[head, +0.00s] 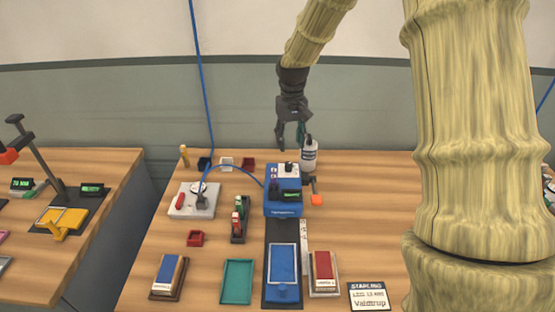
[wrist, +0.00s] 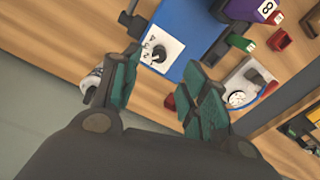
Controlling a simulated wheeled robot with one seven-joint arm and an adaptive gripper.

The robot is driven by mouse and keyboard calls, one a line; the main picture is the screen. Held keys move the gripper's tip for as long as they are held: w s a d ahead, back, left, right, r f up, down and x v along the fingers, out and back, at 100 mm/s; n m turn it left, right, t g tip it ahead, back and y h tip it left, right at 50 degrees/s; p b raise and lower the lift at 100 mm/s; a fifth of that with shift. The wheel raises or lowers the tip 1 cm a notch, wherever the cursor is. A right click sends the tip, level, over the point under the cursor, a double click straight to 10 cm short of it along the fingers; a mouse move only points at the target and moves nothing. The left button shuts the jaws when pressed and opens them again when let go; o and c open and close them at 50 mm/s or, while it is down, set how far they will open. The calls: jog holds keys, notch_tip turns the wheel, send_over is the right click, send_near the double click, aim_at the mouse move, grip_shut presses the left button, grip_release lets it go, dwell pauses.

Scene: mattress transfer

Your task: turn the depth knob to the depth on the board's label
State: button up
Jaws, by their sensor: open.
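The depth knob (wrist: 158,54) is a small dark knob on a white dial plate (wrist: 150,42) with printed marks. In the head view the knob (head: 288,167) sits on top of the blue machine (head: 283,206), which has a small green-lit display (head: 291,195). My gripper (head: 292,140) is open and empty, above and behind the knob, fingers pointing down. In the wrist view its teal finger pads stand apart, with the knob beyond the gap between them (wrist: 162,82). A printed label card (head: 370,297) lies at the front right; its small middle line is hard to read.
An orange-ended lever (head: 316,199) juts from the machine's right side. A blue cable (head: 209,110) hangs to a white device (head: 194,201) at left. Blocks and a teal tray (head: 237,281) lie in front.

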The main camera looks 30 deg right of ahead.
aim_at(289, 164)
jog(key=f+p, duration=0.1)
jog(key=f, duration=0.2)
jog(key=f+p, duration=0.1)
jog(key=f, duration=0.5)
jog(key=shift+w+f+p, duration=0.3)
jog(key=shift+f+p, duration=0.1)
grip_shut()
